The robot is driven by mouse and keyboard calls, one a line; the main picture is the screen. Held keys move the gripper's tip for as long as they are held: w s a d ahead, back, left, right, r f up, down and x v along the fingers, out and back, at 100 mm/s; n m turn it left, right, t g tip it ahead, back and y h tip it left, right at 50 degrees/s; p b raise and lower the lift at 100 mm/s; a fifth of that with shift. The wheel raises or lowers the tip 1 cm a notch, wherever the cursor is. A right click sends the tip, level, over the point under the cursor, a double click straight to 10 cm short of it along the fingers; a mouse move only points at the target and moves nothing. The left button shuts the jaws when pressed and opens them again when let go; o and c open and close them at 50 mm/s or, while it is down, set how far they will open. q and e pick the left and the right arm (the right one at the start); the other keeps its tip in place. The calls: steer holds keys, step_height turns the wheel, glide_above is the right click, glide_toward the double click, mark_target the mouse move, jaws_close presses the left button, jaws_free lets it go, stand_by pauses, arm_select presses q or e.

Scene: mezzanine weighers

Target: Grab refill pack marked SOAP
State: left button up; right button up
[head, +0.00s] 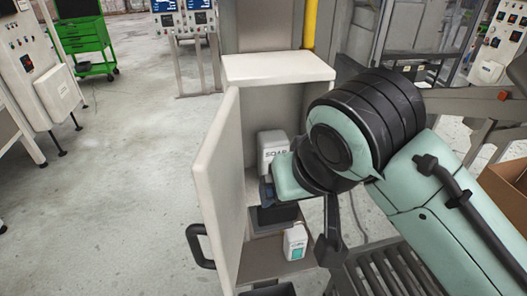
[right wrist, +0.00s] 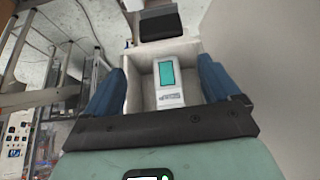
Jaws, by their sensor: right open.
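A white refill pack marked SOAP (head: 272,146) stands upright inside the open cabinet, its lower part hidden by my right gripper. My right gripper (head: 268,186) is at the cabinet opening, in front of this pack. In the right wrist view the gripper (right wrist: 163,92) is open, its blue fingers apart. A white pack with a teal panel (right wrist: 168,98) shows between them in the picture, with gaps on both sides; its small lettering is hard to read there. My left gripper is not in view.
The cabinet door (head: 217,190) stands open at the left, with a dark handle (head: 197,246). A second white pack with a teal label (head: 295,242) stands lower in the cabinet. A dark bin (head: 272,216) sits between the packs. Open floor (head: 130,160) lies to the left.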

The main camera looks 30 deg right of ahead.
mark_target(276, 144)
steer(key=w+p, duration=0.1)
steer(key=w, duration=0.2)
steer(key=w+d+p, duration=0.1)
steer(key=w, duration=0.3)
steer(key=w+d+p, duration=0.1)
steer(key=w, duration=0.3)
steer(key=shift+w+d, duration=0.1)
steer(key=shift+d, duration=0.15)
steer(key=x, duration=0.4)
steer(key=shift+f+b, duration=0.1)
steer(key=shift+b, duration=0.3)
steer(key=shift+w+d+f, duration=0.1)
steer(key=shift+w+f, duration=0.05)
steer(key=shift+f, duration=0.2)
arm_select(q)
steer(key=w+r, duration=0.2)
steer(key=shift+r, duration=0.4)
arm_select(e)
steer(key=shift+w, duration=0.1)
steer(key=c, duration=1.3)
